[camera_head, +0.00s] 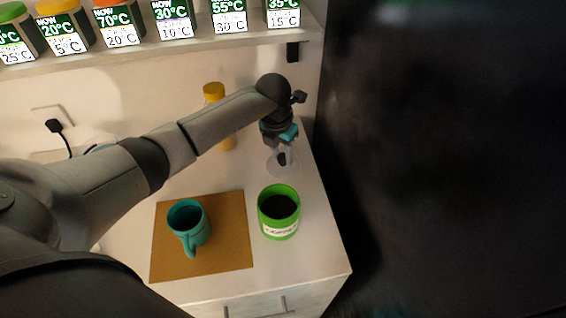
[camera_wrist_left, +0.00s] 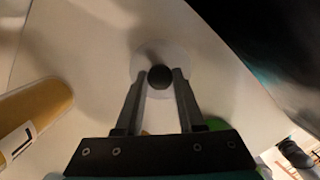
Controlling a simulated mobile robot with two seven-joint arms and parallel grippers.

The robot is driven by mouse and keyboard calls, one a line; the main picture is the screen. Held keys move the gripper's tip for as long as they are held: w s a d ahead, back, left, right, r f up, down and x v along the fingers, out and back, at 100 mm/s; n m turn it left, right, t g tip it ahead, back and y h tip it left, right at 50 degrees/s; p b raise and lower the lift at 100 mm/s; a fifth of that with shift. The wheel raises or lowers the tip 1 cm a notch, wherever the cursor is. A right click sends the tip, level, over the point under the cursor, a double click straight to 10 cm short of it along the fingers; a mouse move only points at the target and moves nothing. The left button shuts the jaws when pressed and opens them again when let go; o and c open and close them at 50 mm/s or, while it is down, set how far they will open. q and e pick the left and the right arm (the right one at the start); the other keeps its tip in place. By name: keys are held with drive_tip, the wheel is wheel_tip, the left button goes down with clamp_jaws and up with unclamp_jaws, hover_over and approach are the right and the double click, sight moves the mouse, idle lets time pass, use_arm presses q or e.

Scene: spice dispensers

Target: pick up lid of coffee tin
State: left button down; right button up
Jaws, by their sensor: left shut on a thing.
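The coffee tin (camera_head: 278,222) is a green open can with a white label and dark contents, standing on the white counter. Its lid (camera_head: 272,168) is a clear disc with a dark knob, behind the tin and apart from it. My left gripper (camera_head: 282,154) points down and is shut on the lid's knob. In the left wrist view the dark knob (camera_wrist_left: 160,77) sits between the two fingertips (camera_wrist_left: 158,73), with the pale disc around it. I cannot tell whether the lid touches the counter. My right gripper is not in view.
A teal mug (camera_head: 188,227) stands on a brown mat (camera_head: 232,262) left of the tin. A yellow-capped bottle (camera_head: 214,92) is partly hidden behind my left arm. A shelf (camera_head: 180,42) with several spice dispensers runs above. A dark surface (camera_head: 440,160) borders the counter's right.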

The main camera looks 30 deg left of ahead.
sight(281, 158)
use_arm(q)
drive_tip(key=shift+s+r, duration=0.1)
idle(0.4)
drive_tip(key=shift+s+a+r, duration=0.1)
drive_tip(key=shift+s+r, duration=0.25)
drive_tip(key=shift+r, duration=0.05)
wheel_tip(281, 158, up, 10)
drive_tip(key=s+a+b, duration=0.1)
drive_tip(key=s+a, duration=0.1)
drive_tip(key=s, duration=1.7)
drive_tip(key=shift+a+r, duration=0.2)
drive_tip(key=shift+a, duration=0.1)
